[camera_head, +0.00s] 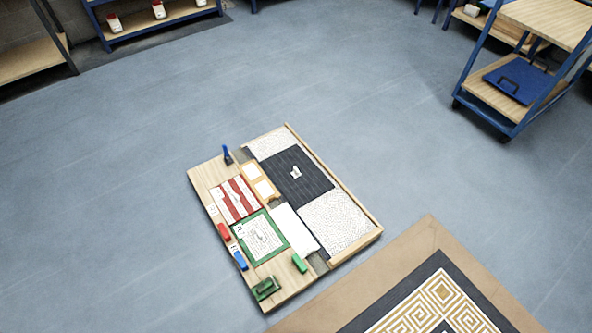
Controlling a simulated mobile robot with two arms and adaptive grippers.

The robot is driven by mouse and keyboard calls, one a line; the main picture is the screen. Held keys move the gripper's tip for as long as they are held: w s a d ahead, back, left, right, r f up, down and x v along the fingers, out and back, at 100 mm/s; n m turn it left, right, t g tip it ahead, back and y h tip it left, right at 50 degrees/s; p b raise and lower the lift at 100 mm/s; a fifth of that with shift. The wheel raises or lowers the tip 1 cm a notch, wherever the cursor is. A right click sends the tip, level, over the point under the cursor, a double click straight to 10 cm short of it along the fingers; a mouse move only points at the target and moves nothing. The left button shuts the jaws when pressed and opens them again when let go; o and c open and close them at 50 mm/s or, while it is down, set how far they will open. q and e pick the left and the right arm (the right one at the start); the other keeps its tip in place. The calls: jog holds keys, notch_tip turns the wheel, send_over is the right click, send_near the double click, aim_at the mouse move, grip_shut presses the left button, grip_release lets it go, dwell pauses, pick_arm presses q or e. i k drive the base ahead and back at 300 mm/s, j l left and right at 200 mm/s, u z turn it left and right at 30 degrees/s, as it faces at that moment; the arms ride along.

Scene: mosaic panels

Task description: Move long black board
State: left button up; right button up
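A dark board with thin stripes and a small white mark (289,178) lies flat in the right-hand part of a wooden panel base (277,290). A white speckled panel (273,145) lies at its far end. A larger speckled panel (338,220) lies at its near end. I cannot tell whether the dark board is the long black board of the task. Neither of my grippers is in view.
On the base lie a red-and-white striped panel (233,199), a green-framed panel (258,237), an orange-framed panel (260,181) and a white panel (293,230). A patterned mat (345,292) lies near right. A blue cart (484,92) stands far right. Grey floor surrounds the base.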

aim_at(298, 179)
jog(key=l+z, duration=0.15)
jog(key=z, duration=0.15)
jog(key=l+z, duration=0.15)
jog(key=z, duration=0.15)
jog(key=i+l+z, duration=0.45)
jog(key=i+l, duration=0.2)
jog(key=i+l+z, duration=0.5)
jog(key=i+l, duration=0.25)
jog(key=i, duration=0.35)
jog(key=i+u, duration=0.1)
jog(key=i, duration=0.4)
jog(key=i+l+u, duration=0.1)
jog(key=i, duration=0.35)
jog(key=i+j+u, duration=0.2)
jog(key=u, duration=0.2)
jog(key=i+u, duration=1)
jog(key=u, duration=0.2)
jog(key=i+l+u, duration=0.2)
jog(key=u, duration=0.2)
jog(key=i+u, duration=0.5)
jog(key=i, duration=0.3)
jog(key=i+l+u, duration=0.2)
jog(key=i+u, duration=0.25)
jog(key=i, duration=0.35)
